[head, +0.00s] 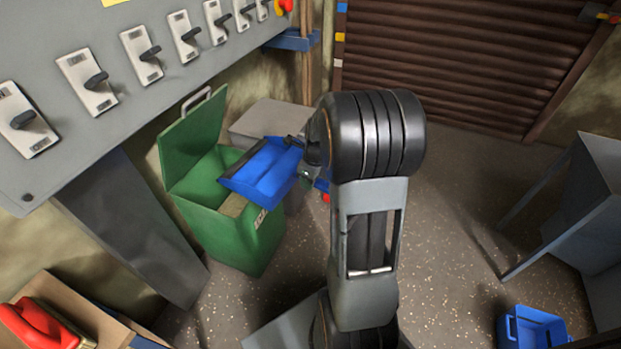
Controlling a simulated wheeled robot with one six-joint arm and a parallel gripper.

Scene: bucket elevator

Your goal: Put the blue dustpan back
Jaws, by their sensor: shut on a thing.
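The blue dustpan (262,172) is in the air in the head view, tilted, with its dark-edged wide end toward the left. It overlaps the open top of the green bin (225,232) in the picture; I cannot tell its height above the rim. My gripper (304,172) is shut on the dustpan at its right end. The black wrist of my arm hides much of the gripper and the grip itself.
The green bin's lid (193,137) stands open. A grey switch panel (95,35) fills the upper left. A grey box (268,118) stands behind the bin. A blue container (535,328) sits at lower right, below a grey metal stand (595,190). The floor between is clear.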

